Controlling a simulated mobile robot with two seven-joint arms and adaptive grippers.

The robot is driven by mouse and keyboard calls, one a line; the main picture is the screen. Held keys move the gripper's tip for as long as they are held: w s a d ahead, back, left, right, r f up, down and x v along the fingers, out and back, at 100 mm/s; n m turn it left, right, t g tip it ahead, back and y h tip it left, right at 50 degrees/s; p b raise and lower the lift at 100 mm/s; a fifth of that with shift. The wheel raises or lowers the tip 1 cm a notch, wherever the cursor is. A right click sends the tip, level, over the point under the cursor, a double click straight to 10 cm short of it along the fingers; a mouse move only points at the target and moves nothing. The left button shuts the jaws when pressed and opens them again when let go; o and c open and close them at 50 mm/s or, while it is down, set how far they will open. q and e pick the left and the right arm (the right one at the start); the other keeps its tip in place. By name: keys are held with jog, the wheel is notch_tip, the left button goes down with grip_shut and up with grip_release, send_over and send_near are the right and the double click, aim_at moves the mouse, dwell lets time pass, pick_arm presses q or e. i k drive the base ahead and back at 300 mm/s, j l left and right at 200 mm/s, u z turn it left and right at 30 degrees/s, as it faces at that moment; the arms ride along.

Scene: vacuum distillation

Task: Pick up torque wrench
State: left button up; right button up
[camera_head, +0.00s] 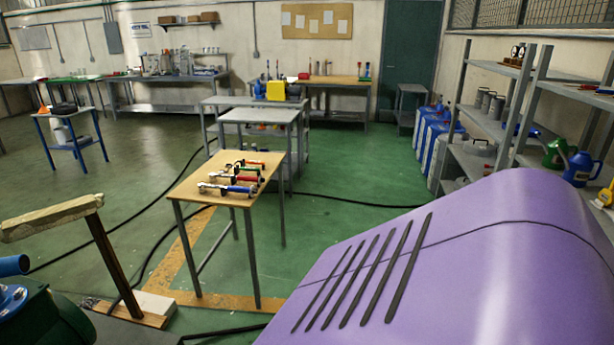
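Several wrench-like tools with metal heads and coloured handles lie on a small wooden-topped table (200,200) left of the centre. A tool with a blue handle (240,189) lies nearest the front edge, and one with a red handle (247,179) lies just behind it. More tools lie farther back on the same top. They are too small for me to tell which is the torque wrench. Neither of my grippers is in view.
A large purple slotted housing (480,250) fills the lower right. A wooden T-shaped post (110,255) stands at the lower left. Black cables (350,200) cross the green floor. A grey table (258,115) stands behind the tool table. Shelves (485,120) line the right.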

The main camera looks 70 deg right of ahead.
aim_at(212, 175)
jog(key=z, duration=1.75)
jog(key=i+l, duration=0.1)
jog(key=i, duration=0.85)
jog(key=k+l+z, duration=0.05)
